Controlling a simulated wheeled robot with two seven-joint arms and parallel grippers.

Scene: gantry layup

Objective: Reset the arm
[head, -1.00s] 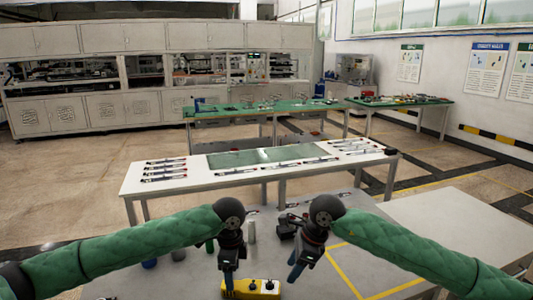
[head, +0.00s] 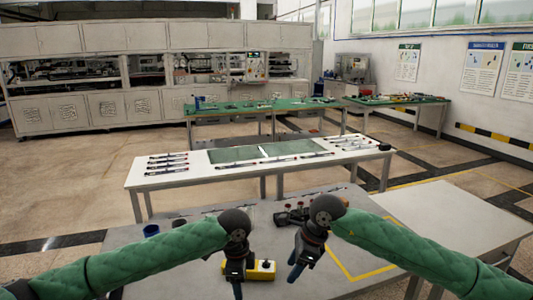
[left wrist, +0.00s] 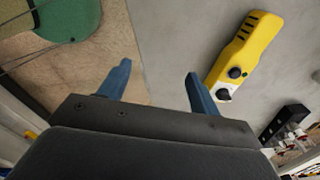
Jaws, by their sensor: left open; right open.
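My left gripper (head: 237,288) hangs at the bottom middle of the head view, in front of the yellow control box on the near grey table. In the left wrist view its two blue fingers (left wrist: 158,85) are spread apart with nothing between them. My right gripper (head: 294,272) points down a little to the right of the left one, open and apparently empty. Both arms wear green quilted sleeves and bend inward toward the middle.
The yellow control box (head: 263,269) with dark knobs lies on the near table (head: 180,265), close to my left gripper; it also shows in the left wrist view (left wrist: 246,52). A blue cup (head: 151,231) stands at left. A white table (head: 220,180) with tools stands beyond.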

